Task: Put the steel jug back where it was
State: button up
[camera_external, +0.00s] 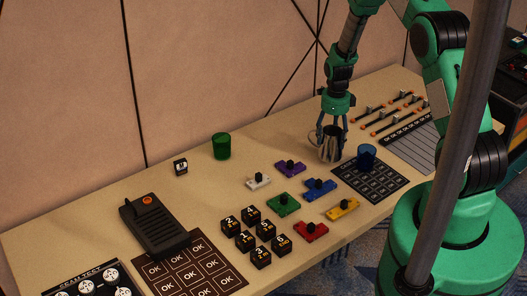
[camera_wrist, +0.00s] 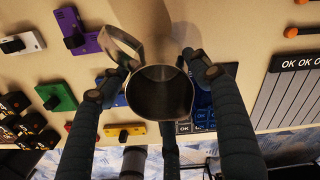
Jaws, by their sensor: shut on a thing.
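The steel jug (camera_external: 329,148) is upright between the fingers of my gripper (camera_external: 333,122), toward the right half of the table. In the wrist view the jug (camera_wrist: 160,95) shows its open, empty-looking mouth, with its handle at the upper left. My gripper's dark fingers (camera_wrist: 160,68) are shut on the jug from both sides. I cannot tell whether the jug's base touches the table or hangs just above it.
A blue cup (camera_external: 367,157) stands on a dark OK mat (camera_external: 378,191), close right of the jug. Coloured blocks with knobs (camera_external: 290,169) lie in front and left. A green cup (camera_external: 221,146) stands farther left. Orange-tipped sliders (camera_external: 395,112) lie at right. Bare table lies behind the blocks.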

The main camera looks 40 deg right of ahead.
aim_at(335, 129)
jog(key=m+b, duration=0.1)
jog(key=d+b, duration=0.1)
jog(key=b, duration=0.1)
jog(key=shift+w+d+r+m, duration=0.15)
jog(key=shift+w+m, duration=0.2)
jog(key=shift+m, duration=0.05)
jog(key=shift+d+r+m+b, duration=0.5)
jog(key=shift+m+b, duration=0.2)
jog(key=shift+b, duration=0.7)
jog(key=shift+r, duration=0.15)
jog(key=shift+w, duration=0.2)
jog(key=w+d, duration=0.2)
jog(key=w, duration=0.5)
jog(key=w+d+f, duration=0.1)
jog(key=w+d, duration=0.2)
jog(key=w, duration=0.4)
jog(key=shift+w+d+f, duration=0.3)
jog(key=shift+w+d, duration=0.05)
jog(key=shift+f, duration=1.7)
jog(key=shift+f, duration=0.15)
